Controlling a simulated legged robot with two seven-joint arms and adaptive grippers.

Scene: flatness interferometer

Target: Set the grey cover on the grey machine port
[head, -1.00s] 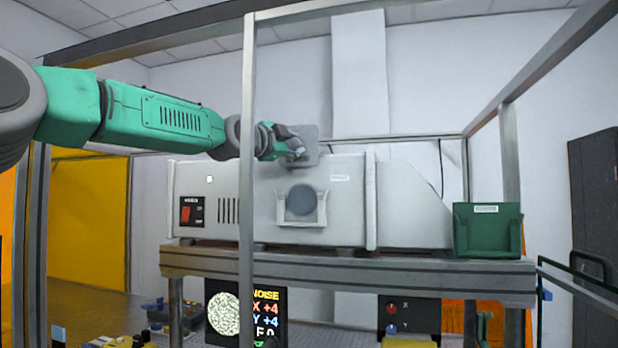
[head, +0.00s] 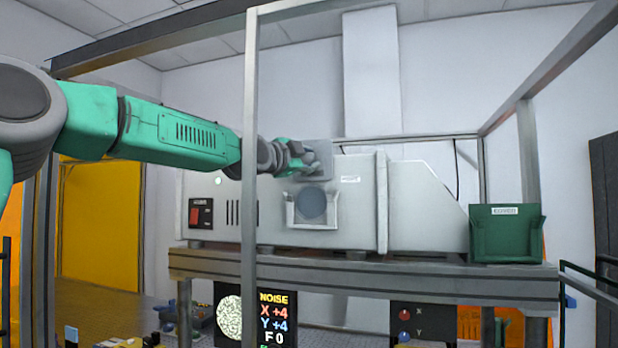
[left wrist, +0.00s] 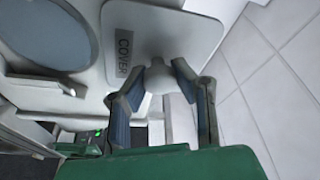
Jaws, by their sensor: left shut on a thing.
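The grey cover (head: 319,153) is a flat plate with rounded corners, held upright by my left gripper (head: 304,160) in front of the upper face of the machine. In the left wrist view my left gripper (left wrist: 160,88) is shut on the knob of the cover (left wrist: 122,40), which is marked COVER. The grey machine port (head: 312,203) is a round disc in a raised bracket, just below the cover; it also shows in the left wrist view (left wrist: 45,30). The cover is apart from the bracket. My right gripper is not in view.
The long grey machine (head: 420,200) stands on a metal bench (head: 360,264). A green bin (head: 507,235) sits at its right end. A frame post (head: 249,200) stands in front of the machine, near my arm. A screen (head: 278,318) is below.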

